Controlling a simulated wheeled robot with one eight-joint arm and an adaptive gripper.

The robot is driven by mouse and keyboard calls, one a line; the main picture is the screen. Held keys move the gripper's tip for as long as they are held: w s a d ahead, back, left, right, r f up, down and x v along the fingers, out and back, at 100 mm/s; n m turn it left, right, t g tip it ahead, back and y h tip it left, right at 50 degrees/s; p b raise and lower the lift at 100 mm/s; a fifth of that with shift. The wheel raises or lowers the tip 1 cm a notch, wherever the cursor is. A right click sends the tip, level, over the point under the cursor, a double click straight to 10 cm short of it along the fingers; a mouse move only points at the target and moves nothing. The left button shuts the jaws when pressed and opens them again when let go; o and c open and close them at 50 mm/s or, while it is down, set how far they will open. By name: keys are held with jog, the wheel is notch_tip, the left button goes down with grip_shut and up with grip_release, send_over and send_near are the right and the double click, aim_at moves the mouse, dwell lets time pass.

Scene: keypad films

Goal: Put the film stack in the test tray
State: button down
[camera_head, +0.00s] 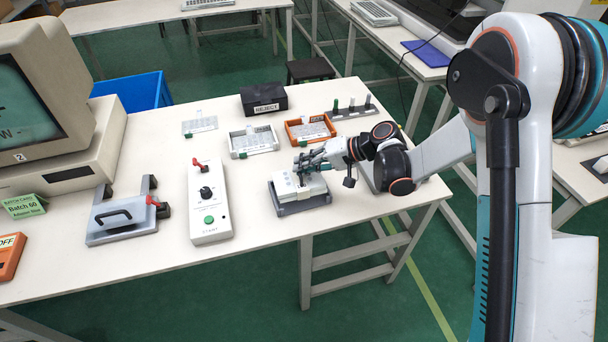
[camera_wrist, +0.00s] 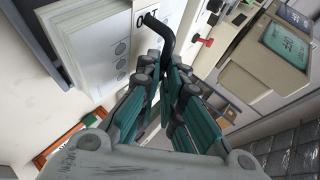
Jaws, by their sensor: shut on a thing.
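The film stack (camera_head: 293,188) is a pale block near the table's front right. The wrist view shows its layered white edges and a face with round marks (camera_wrist: 105,45). A black bent handle (camera_wrist: 160,27) stands out from that face and runs between my fingers. My gripper (camera_head: 310,164) reaches in from the right, and its teal fingers close on this handle. A shallow dark grey tray (camera_head: 303,207) is directly under the stack; I cannot tell whether the stack rests in it or hovers just above. No label shows which tray is the test tray.
Behind the gripper are a white tray (camera_head: 240,153), an orange tray (camera_head: 293,137) and a black REJECT box (camera_head: 264,90). To the left are a START switch box (camera_head: 211,228), a grey plate with a black handle (camera_head: 98,232) and a monitor (camera_head: 22,85). Bare table separates the START box from the stack.

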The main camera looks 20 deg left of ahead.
jog(key=shift+f+b, duration=0.5)
jog(key=shift+f, duration=1.2)
jog(key=shift+f, duration=0.2)
jog(key=c, duration=1.7)
grip_release()
jog(key=shift+r, duration=0.1)
jog(key=shift+r, duration=0.15)
jog(key=p+v, duration=0.3)
jog(key=v, duration=0.9)
jog(key=shift+p, duration=0.3)
